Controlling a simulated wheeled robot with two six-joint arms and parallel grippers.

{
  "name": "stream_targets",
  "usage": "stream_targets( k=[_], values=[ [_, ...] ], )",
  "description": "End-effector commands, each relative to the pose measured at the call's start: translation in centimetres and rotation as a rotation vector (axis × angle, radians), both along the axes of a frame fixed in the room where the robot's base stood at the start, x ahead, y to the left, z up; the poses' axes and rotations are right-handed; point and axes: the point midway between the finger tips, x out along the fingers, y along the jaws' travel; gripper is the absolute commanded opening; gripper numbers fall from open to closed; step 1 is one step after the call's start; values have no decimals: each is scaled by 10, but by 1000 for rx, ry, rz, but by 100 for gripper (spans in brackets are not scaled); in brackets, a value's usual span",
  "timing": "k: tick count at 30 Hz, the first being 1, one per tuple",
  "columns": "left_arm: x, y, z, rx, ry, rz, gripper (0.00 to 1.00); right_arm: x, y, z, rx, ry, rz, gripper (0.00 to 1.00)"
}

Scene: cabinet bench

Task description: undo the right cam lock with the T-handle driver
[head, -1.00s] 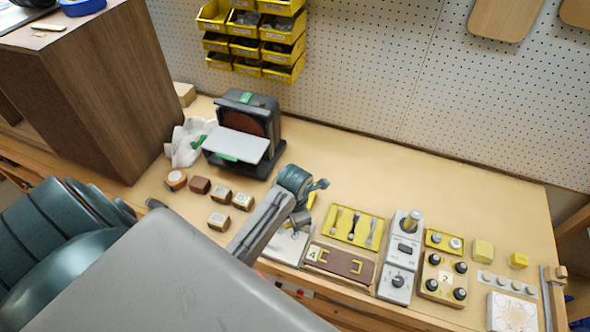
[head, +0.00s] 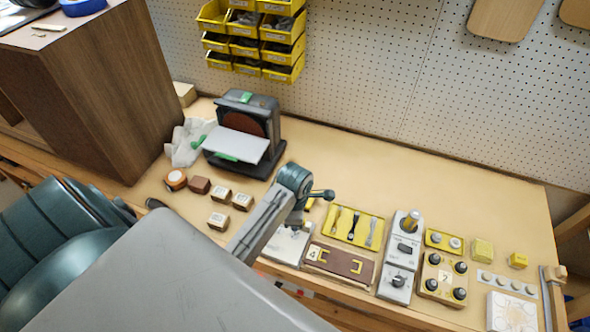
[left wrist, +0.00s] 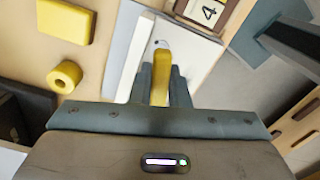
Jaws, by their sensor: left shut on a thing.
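My left gripper (left wrist: 161,85) is shut on a yellow part, which I take to be the handle of the T-handle driver (left wrist: 160,70), in the left wrist view. Its lower end is hidden by the fingers. It is over or close to a white panel (left wrist: 128,28); contact cannot be told. In the head view the white panel (head: 290,243) lies at the bench's front edge, partly covered by my left arm. A small dark round detail shows on the panel just beyond the handle. I cannot make out the right cam lock. My right gripper is not in view.
A brown panel marked 4 (head: 340,262) lies right of the white panel, with a yellow tool tray (head: 353,226) behind it. A grey control box (head: 397,283) stands further right. A sander (head: 243,135) and several small blocks stand left. The bench behind the tray is clear.

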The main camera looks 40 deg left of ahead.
Motion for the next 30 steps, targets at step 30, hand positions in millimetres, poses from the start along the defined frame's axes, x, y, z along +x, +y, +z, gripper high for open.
stream_targets(
  k=[30],
  values=[
    [-1,0,0,0,0,-969,0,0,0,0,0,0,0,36]
  ],
)
